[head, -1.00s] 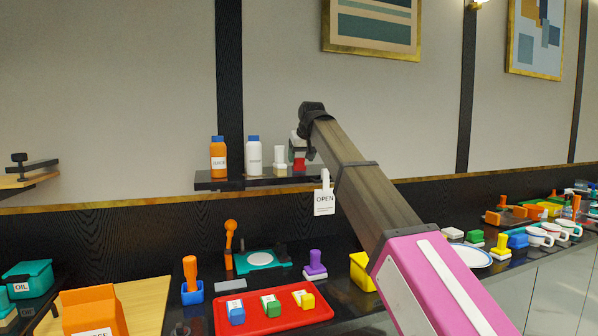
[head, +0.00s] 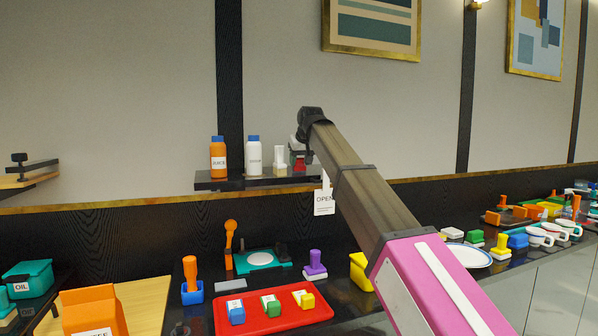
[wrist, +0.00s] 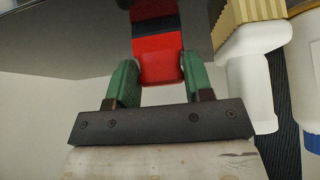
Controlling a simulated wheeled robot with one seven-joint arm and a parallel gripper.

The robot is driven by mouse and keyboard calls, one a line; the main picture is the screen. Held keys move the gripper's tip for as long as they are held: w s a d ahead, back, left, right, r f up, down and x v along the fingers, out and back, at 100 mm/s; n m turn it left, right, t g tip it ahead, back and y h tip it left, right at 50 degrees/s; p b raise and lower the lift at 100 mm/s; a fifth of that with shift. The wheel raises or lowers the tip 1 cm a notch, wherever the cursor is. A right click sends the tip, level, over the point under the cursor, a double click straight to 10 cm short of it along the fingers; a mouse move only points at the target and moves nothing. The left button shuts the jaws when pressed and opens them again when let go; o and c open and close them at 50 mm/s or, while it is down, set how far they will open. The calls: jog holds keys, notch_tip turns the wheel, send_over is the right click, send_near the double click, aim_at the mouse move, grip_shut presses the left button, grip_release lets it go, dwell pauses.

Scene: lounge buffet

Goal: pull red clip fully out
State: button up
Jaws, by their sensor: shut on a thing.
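The red clip (wrist: 158,66) is between the two green fingers of my gripper (wrist: 159,74) in the wrist view. My gripper is shut on its near end. A dark band crosses the red part beyond the fingertips; I cannot tell whether it is part of the clip or something it grips. In the head view the red clip (head: 299,161) shows small at the right end of the black wall shelf (head: 240,183), partly hidden by my arm. My gripper (head: 296,147) is mostly hidden behind my wrist there. I cannot tell how far the clip is out.
A pale stand (head: 279,160), a white bottle (head: 254,157) and an orange sauce bottle (head: 218,158) stand on the shelf left of the clip. An OPEN sign (head: 323,204) hangs below its right end. The counter below holds a red tray (head: 272,322) and several items.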

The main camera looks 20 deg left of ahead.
aim_at(300, 159)
jog(key=shift+r, duration=0.85)
dwell(0.6)
jog(key=shift+r, duration=2.25)
